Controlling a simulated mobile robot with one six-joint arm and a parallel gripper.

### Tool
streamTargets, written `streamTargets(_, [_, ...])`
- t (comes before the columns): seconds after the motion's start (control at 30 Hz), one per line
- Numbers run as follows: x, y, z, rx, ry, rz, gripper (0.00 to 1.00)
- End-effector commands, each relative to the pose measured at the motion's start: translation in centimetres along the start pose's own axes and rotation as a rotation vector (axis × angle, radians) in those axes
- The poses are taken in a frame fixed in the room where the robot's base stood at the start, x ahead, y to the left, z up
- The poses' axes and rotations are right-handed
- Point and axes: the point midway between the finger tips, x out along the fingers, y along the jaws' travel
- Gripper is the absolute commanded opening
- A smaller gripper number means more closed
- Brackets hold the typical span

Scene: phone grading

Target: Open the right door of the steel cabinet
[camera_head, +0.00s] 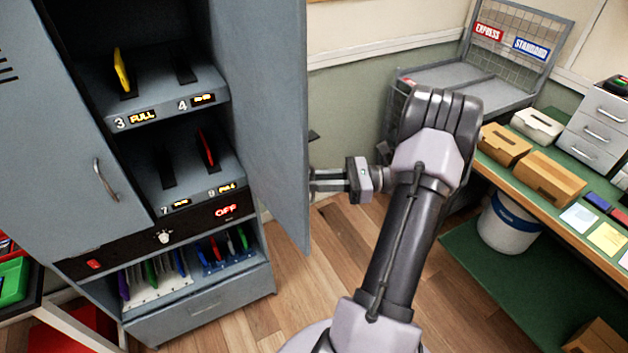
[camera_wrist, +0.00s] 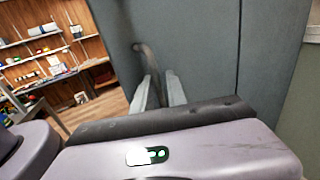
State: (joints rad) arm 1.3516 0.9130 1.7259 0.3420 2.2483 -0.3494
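The steel cabinet (camera_head: 190,318) stands at the left in the head view. Its right door (camera_head: 265,90) is swung well out from the cabinet, so the shelves behind it show. The left door (camera_head: 45,130) is closed, with a curved handle (camera_head: 104,180). My gripper (camera_head: 318,180) is at the outer face of the right door, near its free edge. In the wrist view, the right door (camera_wrist: 205,50) fills the middle and its dark curved handle (camera_wrist: 145,58) runs down between my fingertips (camera_wrist: 160,90). The fingers are apart, and contact with the handle is not clear.
A green-topped workbench (camera_head: 490,165) with wooden boxes stands at the right, with a white bucket (camera_head: 508,225) below. A grey wire rack (camera_head: 460,75) is at the back. A table (camera_head: 60,305) stands at the left. Wooden floor (camera_head: 310,280) is clear before the cabinet.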

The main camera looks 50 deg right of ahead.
Motion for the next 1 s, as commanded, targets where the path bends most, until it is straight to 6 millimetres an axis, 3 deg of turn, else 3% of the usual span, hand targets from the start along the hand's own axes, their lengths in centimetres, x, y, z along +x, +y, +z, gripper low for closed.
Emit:
streamTargets(0.17, [-0.8,0.0,0.1,-0.001,0.0,-0.002,0.18])
streamTargets(0.27, [-2.7,0.0,0.1,0.0,0.0,-0.003,0.18])
streamTargets(0.7, [-15.2,0.0,0.2,0.001,0.001,-0.002,0.18])
streamTargets(0.83, [-16.9,0.0,0.2,0.0,-0.001,0.0,0.18])
streamTargets(1.0, [-17.4,0.0,0.0,0.0,0.001,-0.001,0.18])
